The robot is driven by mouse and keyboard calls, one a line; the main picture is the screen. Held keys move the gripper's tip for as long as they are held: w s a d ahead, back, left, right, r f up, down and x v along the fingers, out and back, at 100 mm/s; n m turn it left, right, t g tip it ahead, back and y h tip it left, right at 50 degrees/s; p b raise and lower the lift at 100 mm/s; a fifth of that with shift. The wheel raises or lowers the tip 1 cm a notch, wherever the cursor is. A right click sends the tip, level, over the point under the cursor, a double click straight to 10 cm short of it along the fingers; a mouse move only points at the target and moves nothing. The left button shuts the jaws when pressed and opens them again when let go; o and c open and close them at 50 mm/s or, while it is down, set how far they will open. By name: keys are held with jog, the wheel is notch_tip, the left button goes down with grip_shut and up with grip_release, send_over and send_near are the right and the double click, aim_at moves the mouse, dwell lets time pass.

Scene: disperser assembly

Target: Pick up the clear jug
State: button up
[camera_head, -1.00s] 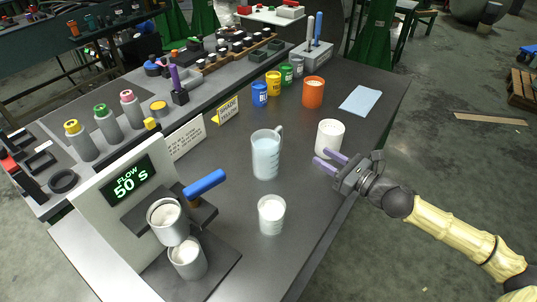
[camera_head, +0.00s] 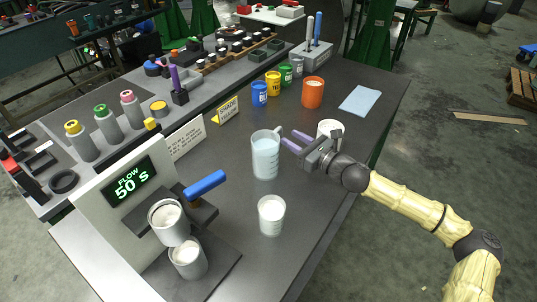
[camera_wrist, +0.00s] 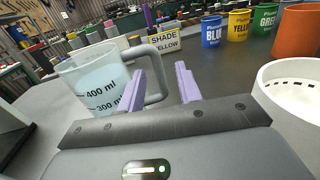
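The clear jug (camera_head: 265,156) stands upright on the dark table, holding pale liquid, with its handle toward the upper right. In the wrist view the jug (camera_wrist: 92,82) is at the left, with level marks, and its grey handle (camera_wrist: 157,75) reaches toward my fingers. My gripper (camera_head: 290,142) is just right of the jug, its two purple fingers pointing at the handle side. In the wrist view the fingers of my gripper (camera_wrist: 160,85) are apart, with nothing clearly held between them. The left finger overlaps the handle in view; I cannot tell whether they touch.
A white cup (camera_head: 330,128) stands close behind my gripper. A smaller white beaker (camera_head: 271,215) stands in front of the jug. The dispenser (camera_head: 130,200) with its cups is at the left. Blue, yellow, green and orange pots (camera_head: 313,93) stand farther back.

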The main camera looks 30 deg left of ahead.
aim_at(280, 133)
jog(key=shift+p+x, duration=0.3)
jog(key=shift+x, duration=2.35)
jog(key=shift+s, duration=0.2)
jog(key=shift+r, duration=0.1)
grip_shut()
